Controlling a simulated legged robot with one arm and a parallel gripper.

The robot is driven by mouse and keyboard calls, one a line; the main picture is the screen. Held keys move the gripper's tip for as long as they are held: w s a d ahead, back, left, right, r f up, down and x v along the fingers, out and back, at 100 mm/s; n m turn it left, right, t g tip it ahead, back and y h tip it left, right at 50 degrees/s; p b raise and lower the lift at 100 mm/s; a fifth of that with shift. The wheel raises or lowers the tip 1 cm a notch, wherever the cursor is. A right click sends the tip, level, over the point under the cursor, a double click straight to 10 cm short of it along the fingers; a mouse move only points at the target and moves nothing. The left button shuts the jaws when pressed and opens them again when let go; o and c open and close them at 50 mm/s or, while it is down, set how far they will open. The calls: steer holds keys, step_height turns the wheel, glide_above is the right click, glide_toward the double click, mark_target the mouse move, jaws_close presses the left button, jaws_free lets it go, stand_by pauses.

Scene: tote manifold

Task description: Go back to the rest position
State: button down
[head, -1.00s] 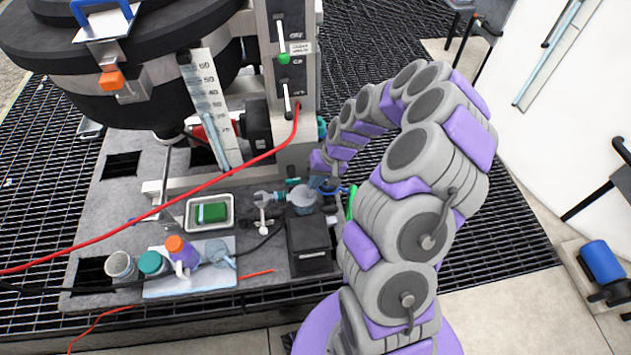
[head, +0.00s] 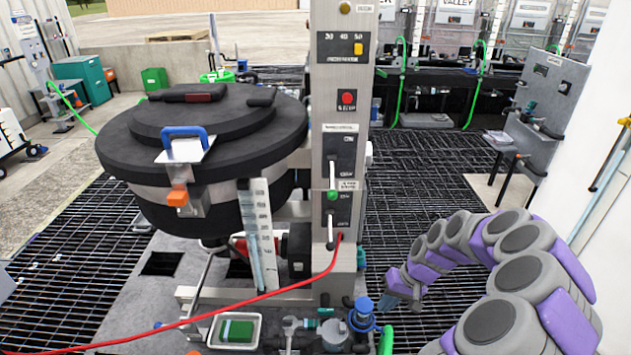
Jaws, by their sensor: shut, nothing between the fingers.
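My gripper (head: 391,299) is at the end of my grey and purple arm, which arches in from the lower right. It is small in the head view, looks shut and holds nothing visible. It hangs just right of a blue-capped fitting (head: 362,308) at the foot of the control column (head: 340,130); whether it touches anything there I cannot tell.
A large black-lidded vessel (head: 135,165) with a blue handle stands left of the column. A red hose (head: 250,298) crosses in front. A white tray (head: 214,341) with a green block lies on the bench. Open black grating (head: 430,195) lies behind my arm. A grey panel stand (head: 550,100) is at the right.

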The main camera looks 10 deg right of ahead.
steer(key=s+a+r+n+g+h+b, duration=0.1)
steer(key=s+a+r+n, duration=0.1)
steer(key=s+a+r, duration=0.4)
steer(key=s+a+r+n+g, duration=0.1)
steer(key=s+a+r, duration=0.2)
steer(key=a+r, duration=0.5)
steer(key=s+r+h, duration=0.1)
steer(key=s+h, duration=0.1)
steer(key=s, duration=0.8)
steer(key=s+r+h+b, duration=0.1)
steer(key=s, duration=1)
steer(key=shift+s+a+r+m+g+h, duration=0.2)
steer(key=shift+a+r+m+g+h, duration=0.1)
steer(key=shift+a+m+h, duration=0.1)
